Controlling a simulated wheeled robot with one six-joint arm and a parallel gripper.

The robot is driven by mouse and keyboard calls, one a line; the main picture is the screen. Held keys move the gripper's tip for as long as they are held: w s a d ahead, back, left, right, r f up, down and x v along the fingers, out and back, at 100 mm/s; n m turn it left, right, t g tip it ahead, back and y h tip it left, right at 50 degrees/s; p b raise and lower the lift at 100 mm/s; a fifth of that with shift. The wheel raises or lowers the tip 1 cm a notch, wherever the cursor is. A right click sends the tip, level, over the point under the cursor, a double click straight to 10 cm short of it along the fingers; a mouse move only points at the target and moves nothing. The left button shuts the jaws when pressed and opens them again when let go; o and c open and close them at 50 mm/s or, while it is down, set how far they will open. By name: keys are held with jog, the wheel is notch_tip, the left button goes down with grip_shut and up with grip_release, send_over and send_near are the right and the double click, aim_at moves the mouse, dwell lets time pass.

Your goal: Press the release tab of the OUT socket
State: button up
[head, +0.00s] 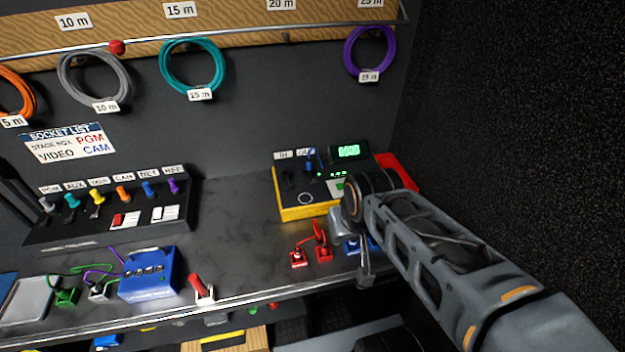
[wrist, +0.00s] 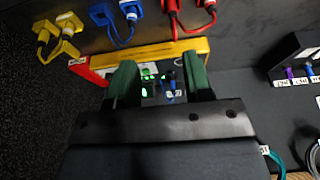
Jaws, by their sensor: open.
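The yellow-edged tester box (head: 298,212) stands on the bench at the right, with a lit green display (head: 348,152). The OUT label (head: 305,153) sits at its back edge, beside the IN label (head: 283,155). A blue plug (head: 311,160) with a blue cable stands at the OUT socket; it also shows in the wrist view (wrist: 168,78). The release tab is too small to make out. My gripper (wrist: 159,72) is open and empty, its two green fingers apart above the box, with the OUT area between them in the picture. Its fingers are not clear in the head view.
Red plugs (head: 321,240) and blue plugs (head: 352,246) stand along the bench front near my arm. A red object (head: 397,168) lies right of the box. The bench middle (head: 225,215) is clear. A blue box (head: 150,273) and a switch panel (head: 115,205) stand left.

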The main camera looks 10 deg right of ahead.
grip_shut()
dwell(0.5)
dwell(1.4)
